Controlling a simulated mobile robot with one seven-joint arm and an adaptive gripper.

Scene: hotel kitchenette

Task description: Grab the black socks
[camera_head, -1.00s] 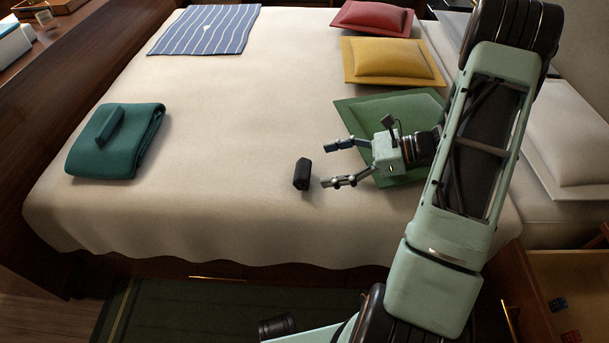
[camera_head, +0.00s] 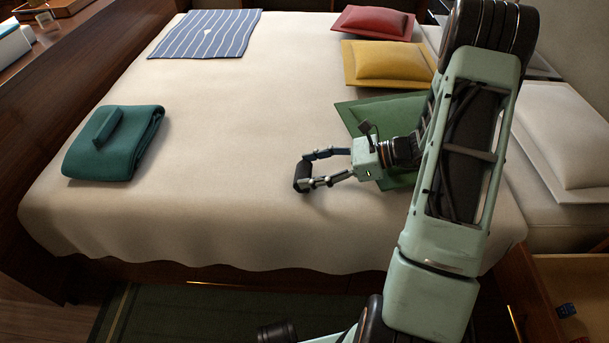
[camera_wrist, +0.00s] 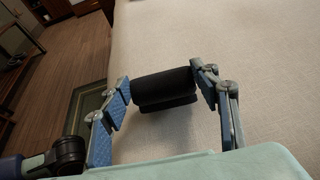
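The black socks (camera_head: 302,174) are a small dark roll on the cream bedspread, near the middle of the bed's front half. In the wrist view the socks (camera_wrist: 165,90) lie crosswise between my two fingertips. My gripper (camera_head: 306,170) reaches in from the right with its fingers spread around the socks. It also shows in the wrist view (camera_wrist: 162,88), with a fingertip at or very near each end of the roll. I cannot tell whether both pads press on it.
A folded teal blanket (camera_head: 115,143) lies at the bed's left. Green (camera_head: 360,110), yellow (camera_head: 390,62) and red (camera_head: 374,22) cushions line the right side. A striped blue cloth (camera_head: 205,34) lies at the back. The bedspread (camera_head: 230,150) around the socks is clear.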

